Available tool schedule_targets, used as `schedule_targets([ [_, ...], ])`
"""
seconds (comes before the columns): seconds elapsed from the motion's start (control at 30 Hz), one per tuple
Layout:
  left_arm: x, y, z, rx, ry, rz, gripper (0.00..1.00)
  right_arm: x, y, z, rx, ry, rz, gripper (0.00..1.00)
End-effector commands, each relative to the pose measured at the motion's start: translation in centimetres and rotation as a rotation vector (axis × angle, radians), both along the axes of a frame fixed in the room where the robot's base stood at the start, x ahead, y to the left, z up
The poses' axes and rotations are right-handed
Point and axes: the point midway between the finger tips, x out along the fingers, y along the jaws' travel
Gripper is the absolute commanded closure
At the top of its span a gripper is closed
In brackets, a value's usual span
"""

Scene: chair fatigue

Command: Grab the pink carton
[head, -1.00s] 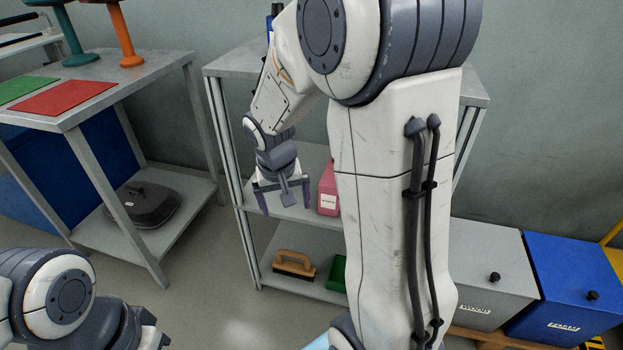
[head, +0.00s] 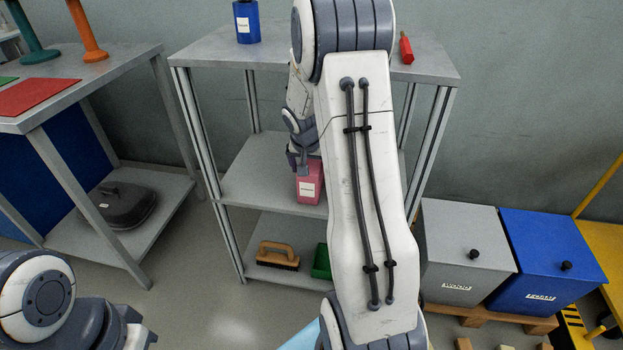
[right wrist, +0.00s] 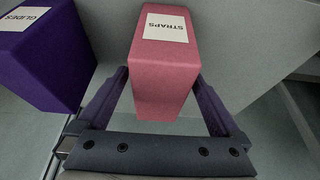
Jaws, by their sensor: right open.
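The pink carton (head: 310,184) stands on the middle shelf of the grey shelf unit, partly hidden by my right arm in the head view. In the right wrist view the pink carton (right wrist: 165,75) has a white label reading "STRAPS". My right gripper (head: 302,168) is at the carton. In the right wrist view the open fingers of the right gripper (right wrist: 163,80) lie one on each side of the carton. I cannot tell whether either finger touches it. Part of my left arm shows at the bottom left of the head view; its fingers are not visible.
A purple box (right wrist: 45,50) labelled "GLIDES" stands left of the carton in the wrist view. A brush (head: 278,256) and green box (head: 321,262) are below.

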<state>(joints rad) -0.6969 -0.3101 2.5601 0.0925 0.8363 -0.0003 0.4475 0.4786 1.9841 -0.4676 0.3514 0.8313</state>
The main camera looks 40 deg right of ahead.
Motion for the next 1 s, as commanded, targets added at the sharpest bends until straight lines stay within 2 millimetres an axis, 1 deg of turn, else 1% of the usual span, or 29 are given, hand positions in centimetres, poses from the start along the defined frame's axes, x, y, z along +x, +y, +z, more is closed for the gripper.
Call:
schedule_targets([
  [0.03, 0.0, 0.0, -0.8, 0.000, 0.000, 0.000, 1.00, 0.2, -0.3, -1.3, 0.000, 0.001, 0.000, 0.00],
  [0.13, 0.0, 0.0, -1.3, 0.000, 0.000, 0.000, 1.00, 0.6, -0.7, -2.6, 0.002, 0.001, 0.000, 0.00],
  [0.2, 0.0, 0.0, -1.4, 0.000, 0.000, 0.000, 1.00, 0.7, -0.9, -3.0, 0.001, 0.001, 0.000, 0.00],
  [0.4, 0.0, 0.0, -1.2, 0.000, 0.000, 0.000, 1.00, 0.8, -0.9, -2.9, 0.000, 0.000, 0.000, 0.00],
  [0.43, 0.0, 0.0, -1.2, 0.000, 0.000, 0.000, 1.00, 0.8, -0.9, -2.9, 0.000, 0.000, 0.000, 0.08],
  [0.47, 0.0, 0.0, -1.2, 0.000, 0.000, 0.000, 1.00, 0.8, -0.9, -2.9, 0.000, 0.000, 0.000, 0.19],
  [0.5, 0.0, 0.0, -1.2, 0.000, 0.000, 0.000, 1.00, 0.7, -0.9, -2.9, 0.000, 0.000, 0.000, 0.34],
  [0.57, 0.0, 0.0, -1.2, 0.000, 0.000, 0.000, 1.00, 0.7, -0.9, -2.8, 0.001, 0.001, 0.000, 0.57],
  [0.6, 0.0, 0.0, -1.2, 0.000, 0.000, 0.000, 1.00, 0.7, -0.9, -2.8, 0.001, 0.001, 0.000, 0.73],
  [0.67, 0.0, 0.0, -1.2, 0.000, 0.000, 0.000, 1.00, 0.7, -0.9, -2.8, 0.001, 0.001, 0.000, 0.96],
  [0.7, 0.0, 0.0, -1.2, 0.000, 0.000, 0.000, 1.00, 0.7, -0.9, -2.8, 0.001, 0.001, 0.000, 1.00],
  [1.0, 0.0, 0.0, -1.0, 0.000, 0.000, 0.000, 1.00, 0.8, -0.9, -2.4, -0.001, -0.002, 0.000, 1.00],
])
